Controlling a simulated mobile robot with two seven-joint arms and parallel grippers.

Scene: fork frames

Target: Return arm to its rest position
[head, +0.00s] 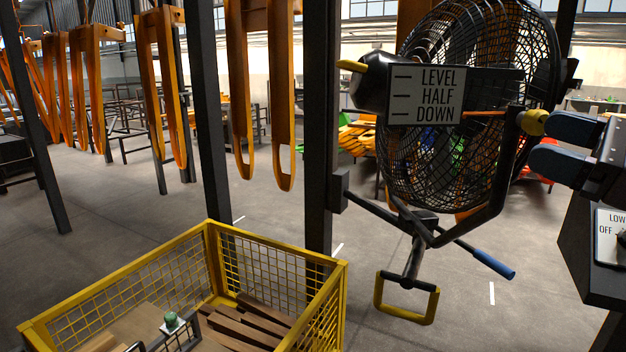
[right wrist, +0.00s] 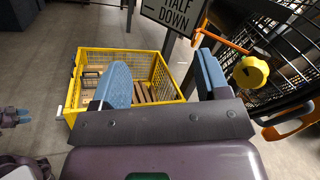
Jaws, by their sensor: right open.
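My right gripper (head: 542,142) is at the right of the head view, with its two blue fingers apart and nothing between them. The fingers also show spread in the right wrist view (right wrist: 163,82). A yellow knob (head: 534,122) on the fan (head: 460,80) is close to the tip of the upper finger. In the right wrist view the knob (right wrist: 251,72) lies to the right of both fingers, outside the jaws. My left gripper is not in the head view; a small blue-grey part (right wrist: 15,118) at the left edge of the right wrist view may be it.
A sign (head: 425,96) reading LEVEL, HALF, DOWN is in front of the fan. A dark box with a LOW/OFF plate (head: 610,240) is below my right gripper. A yellow mesh crate (head: 212,240) with wooden pieces stands at lower left. Dark posts (head: 318,120) rise beside it.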

